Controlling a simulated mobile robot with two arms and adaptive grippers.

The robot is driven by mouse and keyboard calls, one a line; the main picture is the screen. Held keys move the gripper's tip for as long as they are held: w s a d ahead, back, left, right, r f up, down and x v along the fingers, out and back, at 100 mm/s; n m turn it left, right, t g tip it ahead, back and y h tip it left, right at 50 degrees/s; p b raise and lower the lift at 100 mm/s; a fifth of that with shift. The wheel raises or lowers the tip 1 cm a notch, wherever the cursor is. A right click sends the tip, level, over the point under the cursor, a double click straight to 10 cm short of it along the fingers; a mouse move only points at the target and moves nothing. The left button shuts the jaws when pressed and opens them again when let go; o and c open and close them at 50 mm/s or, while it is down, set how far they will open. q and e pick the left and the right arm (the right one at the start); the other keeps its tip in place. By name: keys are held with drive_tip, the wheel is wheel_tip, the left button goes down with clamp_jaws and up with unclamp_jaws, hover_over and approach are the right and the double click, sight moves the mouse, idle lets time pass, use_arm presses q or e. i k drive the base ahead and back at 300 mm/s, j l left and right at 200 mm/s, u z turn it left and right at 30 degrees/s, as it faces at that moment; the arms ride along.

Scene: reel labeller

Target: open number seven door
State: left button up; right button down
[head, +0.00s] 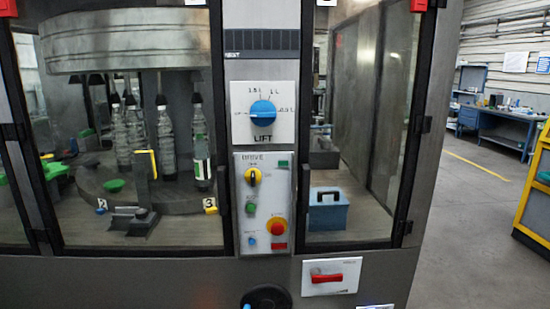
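A glazed door (404,130) with a dark frame stands to the right of the control panels and looks shut. A wider glazed door (222,130) to their left also looks shut. White plates at the top edge of the picture, one above each door, are cut off, so I cannot read a number on them. I cannot tell which door is number seven. Neither of my grippers shows in this view.
Between the doors are a LIFT panel (286,125) with a blue knob and a DRIVE panel (242,225) with several controls. A red switch (326,278) sits below the right door. Bottles (166,140) and a blue box (328,214) are behind the glass.

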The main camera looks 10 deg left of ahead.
sight(22, 131)
drive_tip(key=u, duration=1.35)
